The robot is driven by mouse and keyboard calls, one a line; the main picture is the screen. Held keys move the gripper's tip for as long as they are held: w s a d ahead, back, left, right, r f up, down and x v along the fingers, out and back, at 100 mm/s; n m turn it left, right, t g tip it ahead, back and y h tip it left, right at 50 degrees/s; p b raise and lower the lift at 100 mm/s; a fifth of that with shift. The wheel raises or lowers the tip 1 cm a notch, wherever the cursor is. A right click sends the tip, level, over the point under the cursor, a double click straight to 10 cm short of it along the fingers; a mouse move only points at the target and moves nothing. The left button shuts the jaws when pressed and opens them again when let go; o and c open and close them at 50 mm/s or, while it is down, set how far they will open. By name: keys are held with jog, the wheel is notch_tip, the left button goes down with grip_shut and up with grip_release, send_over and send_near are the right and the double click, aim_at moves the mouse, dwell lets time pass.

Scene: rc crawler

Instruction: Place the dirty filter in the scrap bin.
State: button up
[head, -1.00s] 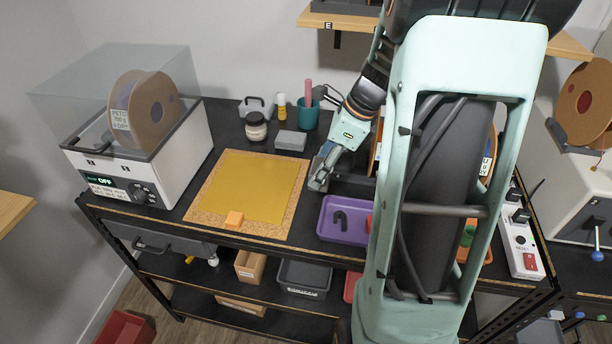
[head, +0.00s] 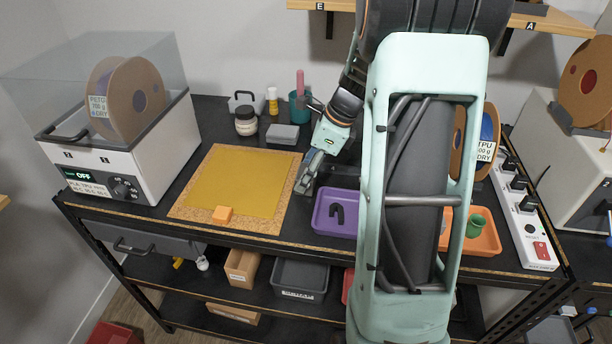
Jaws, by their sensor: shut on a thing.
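My gripper (head: 304,180) is in the head view, low beside the right edge of the cork mat and behind the purple tray. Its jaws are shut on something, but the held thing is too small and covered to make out. I cannot pick out the dirty filter for certain. A red open bin (head: 112,333) stands on the floor at the bottom left, partly cut off by the frame. It could be the scrap bin, but no label on it can be read.
A purple tray (head: 330,229) holds a dark hook-shaped piece. A filament dryer (head: 120,165) stands left. Jars and a cup stand behind. My arm hides the bench's right middle.

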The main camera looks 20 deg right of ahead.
jog(key=shift+f, duration=0.1)
jog(key=o, duration=1.2)
jog(key=shift+c, duration=0.2)
